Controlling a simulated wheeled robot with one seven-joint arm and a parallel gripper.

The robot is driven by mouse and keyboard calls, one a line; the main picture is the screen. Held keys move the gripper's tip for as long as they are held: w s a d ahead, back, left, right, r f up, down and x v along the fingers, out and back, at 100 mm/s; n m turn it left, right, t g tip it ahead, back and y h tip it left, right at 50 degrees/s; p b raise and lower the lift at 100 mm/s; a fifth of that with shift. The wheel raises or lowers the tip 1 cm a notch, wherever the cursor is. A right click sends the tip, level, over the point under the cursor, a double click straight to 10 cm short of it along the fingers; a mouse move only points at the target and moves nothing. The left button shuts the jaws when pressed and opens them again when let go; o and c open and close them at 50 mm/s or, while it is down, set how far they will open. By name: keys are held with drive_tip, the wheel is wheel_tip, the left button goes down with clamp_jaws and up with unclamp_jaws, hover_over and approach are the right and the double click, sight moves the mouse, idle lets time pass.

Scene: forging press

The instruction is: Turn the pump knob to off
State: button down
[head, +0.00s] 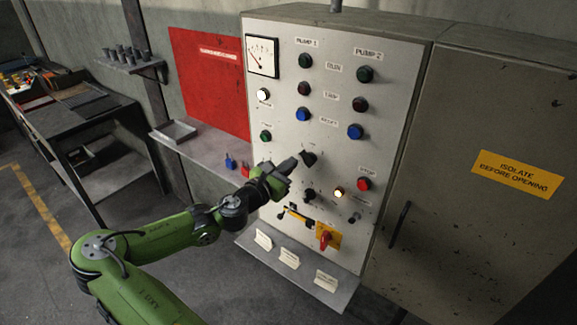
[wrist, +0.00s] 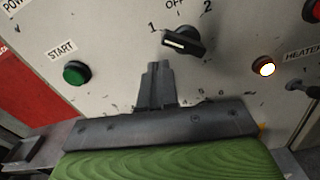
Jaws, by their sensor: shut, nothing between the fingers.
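The pump knob (wrist: 185,42) is a black selector with a white mark, on the panel between the labels 1, OFF and 2. Its white mark is at its left end, on the side of the 1, not towards OFF. In the head view the knob (head: 308,158) shows on the grey cabinet, just right of my gripper (head: 293,163). In the wrist view my gripper (wrist: 155,67) is shut and empty, with its tips below and left of the knob. A small gap shows between them in the picture; I cannot tell the depth.
A green START button (wrist: 76,73) is left of the knob, and a lit heater lamp (wrist: 263,66) is right. Below are a red and yellow switch (head: 326,237) and a ledge with cards (head: 290,259). A red STOP button (head: 363,184) is at the right.

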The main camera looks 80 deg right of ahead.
drive_tip(key=shift+s+a+r+p, duration=0.15)
drive_tip(key=shift+s+r+p, duration=0.25)
drive_tip(key=shift+r+p, duration=0.35)
idle(0.5)
drive_tip(key=shift+s+a+r+p, duration=0.1)
drive_tip(key=shift+s+r+p, duration=0.1)
drive_tip(key=shift+p, duration=0.95)
idle(1.1)
drive_tip(key=shift+s+a+r+p, duration=0.15)
drive_tip(key=shift+s+p, duration=0.2)
drive_tip(key=shift+p, duration=0.6)
idle(1.5)
drive_tip(key=shift+w, duration=0.1)
drive_tip(key=v, duration=0.8)
drive_tip(key=shift+w+p, duration=0.4)
drive_tip(key=shift+w, duration=0.05)
idle(0.5)
